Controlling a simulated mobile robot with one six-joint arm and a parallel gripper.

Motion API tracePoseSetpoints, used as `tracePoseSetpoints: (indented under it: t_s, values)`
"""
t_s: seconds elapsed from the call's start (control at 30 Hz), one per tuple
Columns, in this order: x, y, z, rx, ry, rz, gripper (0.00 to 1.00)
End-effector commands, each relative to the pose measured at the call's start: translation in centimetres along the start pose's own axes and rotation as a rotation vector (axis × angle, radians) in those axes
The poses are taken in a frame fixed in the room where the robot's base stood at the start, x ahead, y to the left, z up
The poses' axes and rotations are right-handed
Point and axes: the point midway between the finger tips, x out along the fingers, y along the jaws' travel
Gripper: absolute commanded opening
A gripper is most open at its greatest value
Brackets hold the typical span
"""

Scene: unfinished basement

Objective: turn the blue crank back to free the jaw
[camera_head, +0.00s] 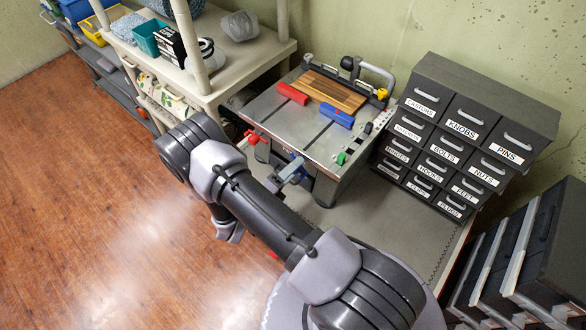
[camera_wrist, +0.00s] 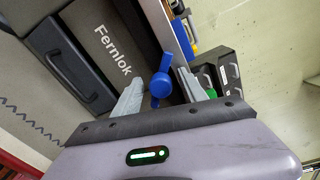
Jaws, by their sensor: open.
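The blue crank (camera_wrist: 161,86) shows in the wrist view, between the two grey fingers of my open gripper (camera_wrist: 160,93). Its round hub is low, and its arm and handle slant up to the right. I cannot tell whether a finger touches it. In the head view my gripper (camera_head: 288,174) is at the front of the grey bench, and the crank (camera_head: 295,181) is partly hidden there. On the bench top, a blue jaw block (camera_head: 337,116) and a red jaw block (camera_head: 292,94) lie along the near edge of a striped wooden board (camera_head: 330,90).
A red crank (camera_head: 251,136) is on the bench front, left of my gripper. A green knob (camera_head: 341,158) is at the right corner. A dark drawer cabinet (camera_head: 465,135) stands close on the right. A cream shelf (camera_head: 222,82) stands on the left.

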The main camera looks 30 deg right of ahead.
Motion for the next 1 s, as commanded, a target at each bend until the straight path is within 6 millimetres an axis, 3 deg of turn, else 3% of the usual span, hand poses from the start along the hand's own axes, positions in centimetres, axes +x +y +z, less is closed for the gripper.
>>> tracePoseSetpoints:
  t_s: [0.13,0.27,0.5,0.7,0.83,1.0]
  values:
    - [-0.6,0.0,0.1,0.001,-0.003,0.0,0.5]
    - [-3.1,0.0,0.2,0.001,-0.006,0.001,0.5]
    - [-10.9,0.0,0.2,0.002,-0.007,0.002,0.5]
    - [-15.8,0.0,0.1,0.001,-0.004,0.001,0.5]
    - [-17.2,0.0,0.0,0.0,-0.001,0.0,0.5]
    - [-17.5,0.0,0.0,0.0,0.0,0.0,0.5]
